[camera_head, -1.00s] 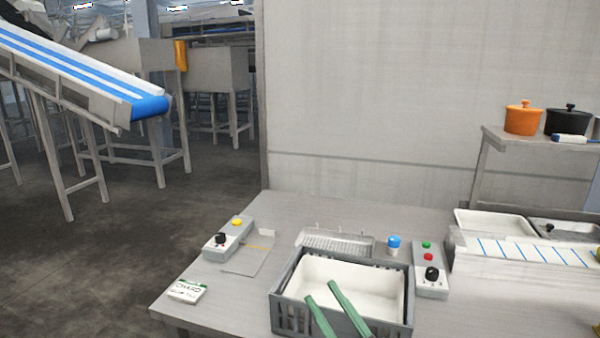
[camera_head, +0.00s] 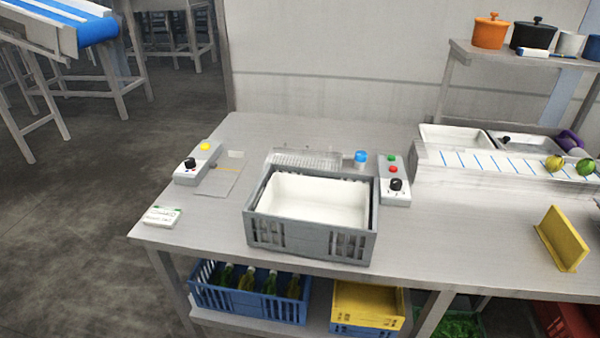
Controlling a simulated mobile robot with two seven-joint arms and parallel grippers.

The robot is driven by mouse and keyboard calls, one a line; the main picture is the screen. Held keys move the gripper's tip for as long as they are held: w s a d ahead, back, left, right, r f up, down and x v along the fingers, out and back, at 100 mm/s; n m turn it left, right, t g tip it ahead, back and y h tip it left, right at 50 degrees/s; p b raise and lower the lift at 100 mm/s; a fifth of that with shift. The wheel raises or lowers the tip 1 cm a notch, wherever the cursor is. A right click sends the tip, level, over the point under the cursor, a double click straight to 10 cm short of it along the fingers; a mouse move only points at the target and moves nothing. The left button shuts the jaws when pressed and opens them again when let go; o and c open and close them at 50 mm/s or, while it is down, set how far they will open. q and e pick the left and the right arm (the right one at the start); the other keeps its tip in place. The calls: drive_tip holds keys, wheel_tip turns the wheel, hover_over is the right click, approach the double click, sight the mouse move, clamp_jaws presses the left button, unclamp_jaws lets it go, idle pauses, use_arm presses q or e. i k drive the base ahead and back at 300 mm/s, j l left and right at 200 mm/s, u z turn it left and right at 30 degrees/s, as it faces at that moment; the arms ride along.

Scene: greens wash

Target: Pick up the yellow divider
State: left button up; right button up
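The yellow divider (camera_head: 562,238) stands upright on the right part of the steel table (camera_head: 470,232), near its front edge. It looks like a flat yellow plate with a foot along its base. Nothing touches it in the head view. Neither of my grippers is in the picture.
A grey crate with a white liner (camera_head: 312,240) stands mid-table. Control boxes (camera_head: 394,182) and (camera_head: 198,163) flank it. A striped conveyor (camera_head: 490,165) carrying round vegetables lies behind the divider. Blue (camera_head: 250,302) and yellow (camera_head: 368,305) crates sit below. The table between grey crate and divider is clear.

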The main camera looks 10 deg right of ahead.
sight(566, 246)
drive_tip(key=z, duration=1.8)
